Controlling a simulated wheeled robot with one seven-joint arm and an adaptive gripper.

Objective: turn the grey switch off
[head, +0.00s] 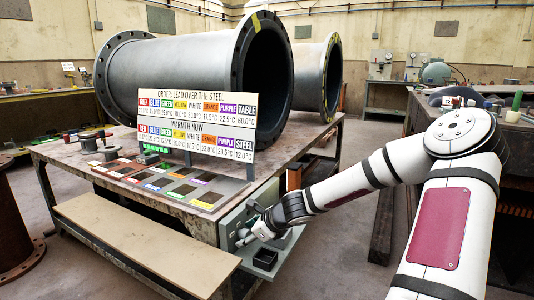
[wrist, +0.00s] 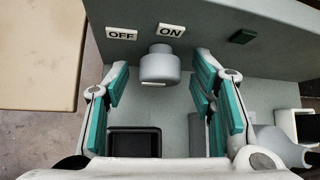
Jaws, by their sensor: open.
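The grey switch (wrist: 160,66) is a round knob on a grey-green panel (wrist: 215,25) in the wrist view. An ON label (wrist: 171,30) sits just above it and an OFF label (wrist: 122,34) above and to its left. A small pale mark shows at the knob's lower edge. My gripper (wrist: 163,74) is open, with one teal-padded finger on each side of the knob and gaps between. In the head view my gripper (head: 248,232) is at the table's front right corner, by the panel; I cannot make out the knob there.
A black open box (wrist: 135,142) sits below the knob; it also shows in the head view (head: 265,258). A sign board (head: 197,120), coloured tiles and large pipes (head: 205,85) stand on the table (head: 225,212).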

